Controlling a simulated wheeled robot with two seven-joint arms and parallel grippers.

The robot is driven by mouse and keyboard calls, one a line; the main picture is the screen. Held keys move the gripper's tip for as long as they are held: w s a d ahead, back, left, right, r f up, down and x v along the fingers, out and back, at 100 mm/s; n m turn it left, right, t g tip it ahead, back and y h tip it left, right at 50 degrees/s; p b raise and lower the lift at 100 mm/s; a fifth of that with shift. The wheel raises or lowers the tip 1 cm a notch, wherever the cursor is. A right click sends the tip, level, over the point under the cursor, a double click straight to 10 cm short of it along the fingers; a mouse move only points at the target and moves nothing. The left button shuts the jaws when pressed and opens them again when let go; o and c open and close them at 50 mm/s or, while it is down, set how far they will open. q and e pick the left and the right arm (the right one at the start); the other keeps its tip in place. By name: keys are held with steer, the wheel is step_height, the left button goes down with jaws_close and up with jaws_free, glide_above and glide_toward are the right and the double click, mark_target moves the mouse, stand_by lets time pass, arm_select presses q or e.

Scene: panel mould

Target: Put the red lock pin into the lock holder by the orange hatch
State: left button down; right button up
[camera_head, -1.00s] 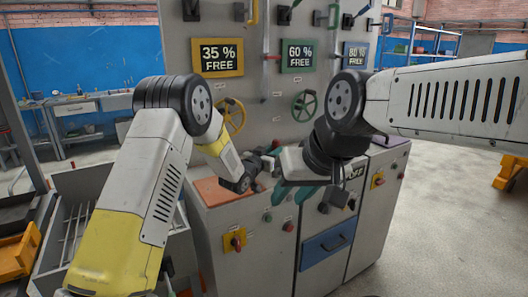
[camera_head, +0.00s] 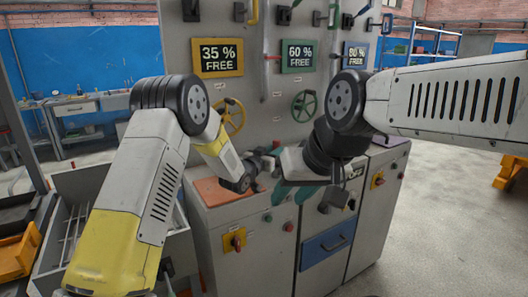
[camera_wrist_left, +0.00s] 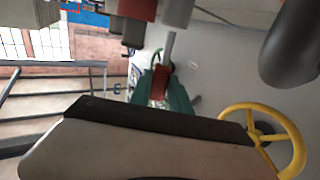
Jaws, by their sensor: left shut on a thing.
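My left gripper (camera_head: 266,160) is above the top of the grey cabinet, to the right of the orange hatch (camera_head: 222,190). It is shut on a small red piece, the red lock pin (camera_head: 277,144), mostly hidden between dark parts. In the left wrist view, red also shows between grey blocks at the top. I cannot make out the lock holder; the arms hide part of the cabinet top.
A yellow handwheel (camera_head: 232,117) and a green handwheel (camera_head: 304,106) stand out from the upright panel behind my grippers. The yellow wheel is also near in the left wrist view (camera_wrist_left: 291,138). A blue drawer (camera_head: 327,245) is below.

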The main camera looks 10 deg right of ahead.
arm_select(q)
steer(key=shift+f, duration=1.8)
steer(key=c, duration=1.1)
jaws_free()
steer(key=shift+c, duration=0.2)
steer(key=shift+f, duration=0.1)
steer(key=shift+s+a, duration=0.1)
steer(key=v, duration=0.7)
steer(key=shift+s+a, duration=0.2)
steer(key=shift+r, duration=0.2)
